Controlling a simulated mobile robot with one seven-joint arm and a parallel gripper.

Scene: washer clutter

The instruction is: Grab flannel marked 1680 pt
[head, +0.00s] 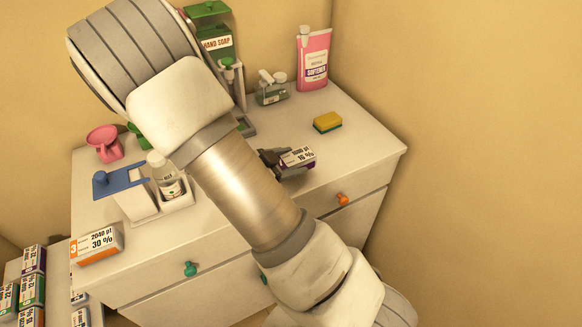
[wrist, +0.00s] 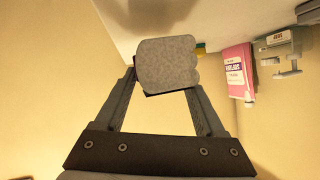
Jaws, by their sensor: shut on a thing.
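A small folded flannel (head: 297,157) with a white label and a purple edge is at the right part of the white cabinet top in the head view. Its label shows "pt" and a percentage, but the number is too small to read surely. My gripper (head: 274,161) is shut on it, with the dark fingers at its left side. In the wrist view the flannel (wrist: 167,62) is a grey speckled block between the fingertips of my gripper (wrist: 165,88). Its label is hidden there. I cannot tell whether it touches the cabinet top.
A yellow sponge (head: 327,122) and a pink softener pouch (head: 313,58) stand behind the flannel on the cabinet (head: 358,150). A box marked 2040 pt (head: 97,245) lies at the front left.

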